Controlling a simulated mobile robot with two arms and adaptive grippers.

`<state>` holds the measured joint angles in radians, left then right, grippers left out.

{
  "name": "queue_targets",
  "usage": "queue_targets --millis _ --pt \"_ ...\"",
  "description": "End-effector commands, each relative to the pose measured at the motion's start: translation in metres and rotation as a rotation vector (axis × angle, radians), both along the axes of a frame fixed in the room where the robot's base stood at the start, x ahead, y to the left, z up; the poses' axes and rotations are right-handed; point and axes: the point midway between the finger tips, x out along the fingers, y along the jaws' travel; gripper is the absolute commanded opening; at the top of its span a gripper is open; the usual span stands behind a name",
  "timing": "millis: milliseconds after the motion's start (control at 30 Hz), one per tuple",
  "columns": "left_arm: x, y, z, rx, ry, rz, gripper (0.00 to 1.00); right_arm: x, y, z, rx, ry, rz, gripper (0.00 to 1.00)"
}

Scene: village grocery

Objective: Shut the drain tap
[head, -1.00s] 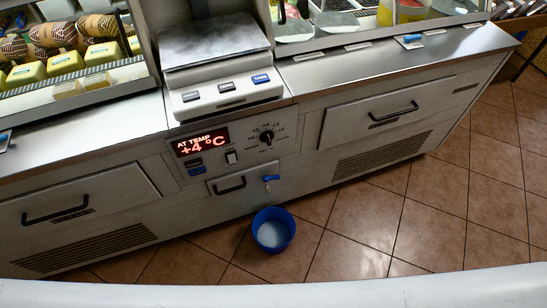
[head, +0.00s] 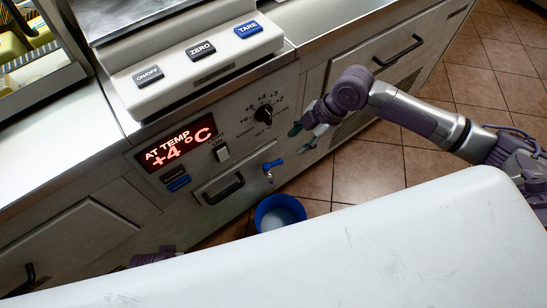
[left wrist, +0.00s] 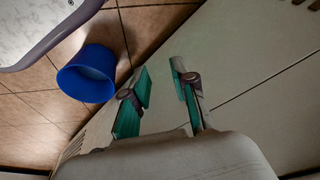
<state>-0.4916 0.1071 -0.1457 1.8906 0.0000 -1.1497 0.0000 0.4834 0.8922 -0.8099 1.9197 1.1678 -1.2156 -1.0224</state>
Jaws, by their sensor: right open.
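The drain tap (head: 273,164) has a blue lever and a small metal spout. It sits low on the counter front, right of a small black-handled drawer, and its lever looks roughly sideways. A blue bucket (head: 262,222) with pale contents stands on the floor below it. My right gripper (head: 303,132) is open and empty, in front of the counter above and right of the tap, apart from it in the picture. In the left wrist view my left gripper (left wrist: 160,68) has its teal-padded fingers apart with nothing between them. The bucket (left wrist: 84,84) shows left of it; I cannot make out the tap there.
The control panel has a red "+4°C" display (head: 181,146), a black dial (head: 263,115) and a white switch (head: 221,153). A scale (head: 196,68) stands on the counter above. Drawer handles (head: 223,188) stick out. Tiled floor (head: 372,178) is clear on the right.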

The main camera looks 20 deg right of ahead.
Motion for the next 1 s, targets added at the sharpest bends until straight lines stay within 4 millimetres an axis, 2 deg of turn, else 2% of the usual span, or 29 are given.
queue_targets --millis 300,500,700,1000 --pt "0.005 0.001 0.051 -0.002 -0.033 0.005 0.27 0.008 0.028 -0.063 0.004 0.002 -0.004 0.41" --pt "0.001 0.002 0.086 -0.003 -0.049 0.008 0.27 0.013 0.042 -0.096 0.002 0.0 -0.004 0.41" --pt "-0.003 0.003 0.105 -0.002 -0.058 0.009 0.27 0.016 0.05 -0.112 0.002 -0.001 -0.005 0.41" --pt "-0.004 0.003 0.11 -0.002 -0.058 0.009 0.27 0.017 0.051 -0.114 0.001 -0.002 -0.005 0.41"
